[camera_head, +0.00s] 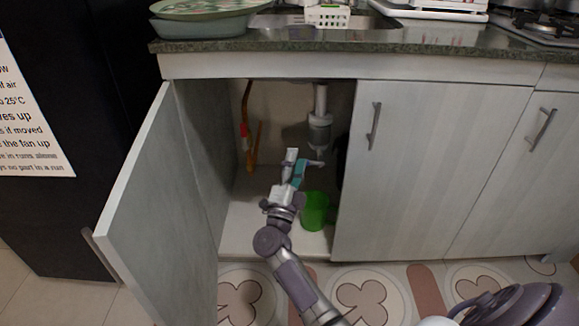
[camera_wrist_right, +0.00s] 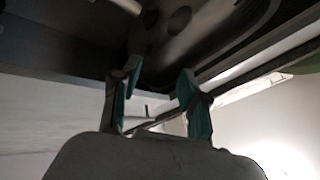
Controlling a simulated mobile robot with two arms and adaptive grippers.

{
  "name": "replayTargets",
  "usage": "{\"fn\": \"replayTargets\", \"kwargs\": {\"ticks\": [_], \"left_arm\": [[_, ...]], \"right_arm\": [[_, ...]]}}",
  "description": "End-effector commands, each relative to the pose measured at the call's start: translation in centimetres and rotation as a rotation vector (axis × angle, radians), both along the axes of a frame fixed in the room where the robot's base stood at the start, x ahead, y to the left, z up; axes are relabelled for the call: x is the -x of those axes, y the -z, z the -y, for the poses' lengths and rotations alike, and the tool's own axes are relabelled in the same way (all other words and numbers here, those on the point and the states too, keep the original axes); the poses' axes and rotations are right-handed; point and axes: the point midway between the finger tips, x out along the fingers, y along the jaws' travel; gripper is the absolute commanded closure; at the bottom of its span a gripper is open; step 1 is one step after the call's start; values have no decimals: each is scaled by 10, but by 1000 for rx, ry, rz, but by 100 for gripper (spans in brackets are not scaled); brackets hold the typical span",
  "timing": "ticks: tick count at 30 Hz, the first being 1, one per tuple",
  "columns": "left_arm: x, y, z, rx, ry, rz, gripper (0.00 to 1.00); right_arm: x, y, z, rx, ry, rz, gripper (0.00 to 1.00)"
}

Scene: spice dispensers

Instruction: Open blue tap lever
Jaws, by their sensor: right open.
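No blue tap lever can be made out for certain in either view. My right gripper (camera_head: 297,168) reaches into the open cupboard under the sink, below the grey drain pipe (camera_head: 320,132). Its teal-padded fingers are spread apart, and nothing is seen held between them. In the right wrist view the gripper (camera_wrist_right: 156,78) is open below the dark underside of the sink (camera_wrist_right: 190,35). A thin pale bar shows behind and between the fingers there; I cannot tell what it is. My left gripper is not in view.
The open cupboard door (camera_head: 150,200) stands on the left of my arm. An orange pipe (camera_head: 250,155) with a red part runs up the back left. A green cup (camera_head: 315,211) stands on the cupboard floor beside the gripper. A closed door (camera_head: 400,180) bounds the right.

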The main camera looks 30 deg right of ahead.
Motion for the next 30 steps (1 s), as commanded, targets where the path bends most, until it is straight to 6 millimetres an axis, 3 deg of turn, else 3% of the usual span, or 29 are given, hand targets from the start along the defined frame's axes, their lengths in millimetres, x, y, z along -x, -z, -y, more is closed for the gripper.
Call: {"fn": "replayTargets", "kwargs": {"ticks": [18,30], "left_arm": [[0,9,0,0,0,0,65],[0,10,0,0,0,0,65]], "right_arm": [[73,-67,-59,321,-40,139,55],[85,-77,-69,366,-45,162,55]]}}
